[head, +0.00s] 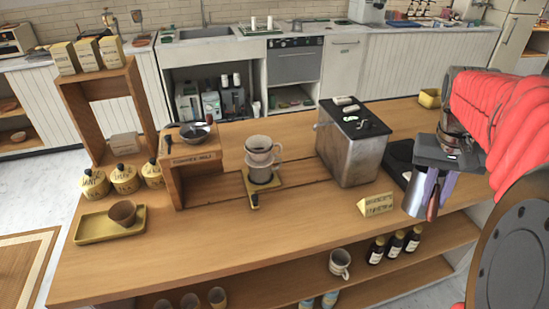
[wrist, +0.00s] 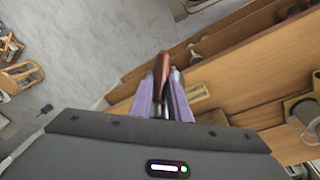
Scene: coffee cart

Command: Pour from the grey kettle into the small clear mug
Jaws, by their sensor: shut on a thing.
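My gripper (head: 432,205) is at the right in the head view, above the counter's front right part. Its lavender fingers (wrist: 165,105) are shut on a brown handle (wrist: 162,68) in the wrist view. A grey metal surface beside the fingers (head: 412,198) appears to be the grey kettle, mostly hidden by my gripper; its spout cannot be made out. A small clear vessel (head: 260,174) stands under a pale dripper (head: 262,150) mid-counter, left of my gripper. I cannot tell for sure whether it is the small clear mug.
A metal box machine (head: 350,150) stands between my gripper and the dripper. A small yellow sign (head: 376,205) is near the front edge. A tray (head: 95,228) with a brown cup (head: 123,212) is at the left. A mug (head: 340,263) and bottles (head: 395,246) are on the shelf below.

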